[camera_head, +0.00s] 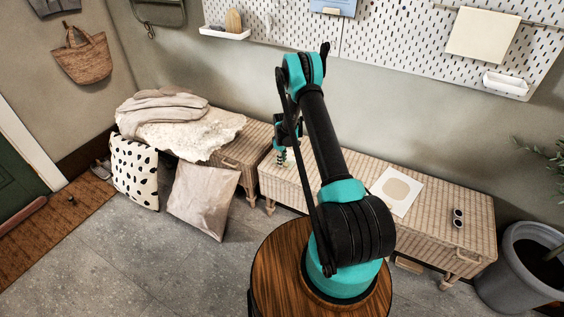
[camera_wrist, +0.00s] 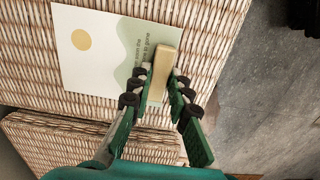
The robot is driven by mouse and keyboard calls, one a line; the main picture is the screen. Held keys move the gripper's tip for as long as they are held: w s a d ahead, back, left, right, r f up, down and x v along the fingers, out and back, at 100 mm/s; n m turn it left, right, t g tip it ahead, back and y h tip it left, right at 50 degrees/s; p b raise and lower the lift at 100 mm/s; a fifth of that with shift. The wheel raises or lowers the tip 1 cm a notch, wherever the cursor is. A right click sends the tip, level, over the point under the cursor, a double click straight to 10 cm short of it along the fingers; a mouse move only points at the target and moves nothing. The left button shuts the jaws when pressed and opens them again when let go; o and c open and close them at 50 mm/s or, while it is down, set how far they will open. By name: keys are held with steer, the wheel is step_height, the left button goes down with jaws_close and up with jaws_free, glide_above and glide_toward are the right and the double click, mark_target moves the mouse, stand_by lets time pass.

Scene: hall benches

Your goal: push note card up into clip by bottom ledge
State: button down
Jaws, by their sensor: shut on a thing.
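The note card (camera_wrist: 99,48) is white with a pale yellow disc, a soft green hill shape and a line of print. In the wrist view it lies over a woven wicker top. A cream, bar-like ledge (camera_wrist: 165,58) runs along its bottom edge. My gripper (camera_wrist: 160,74) has its green and black fingers on both sides of this ledge, shut on it. In the head view my gripper (camera_head: 281,154) is low over the left end of the right bench, and the card is too small or hidden there. I cannot make out a clip for certain.
The right wicker bench (camera_head: 345,190) carries a sheet with a beige disc (camera_head: 397,191) and small dark round items (camera_head: 458,218). The left bench holds blankets (camera_head: 190,125). A pegboard (camera_head: 390,30) on the wall bears a blue board (camera_head: 333,7), cut off above. A planter (camera_head: 520,270) stands right.

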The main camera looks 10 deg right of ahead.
steer(key=shift+r, duration=4)
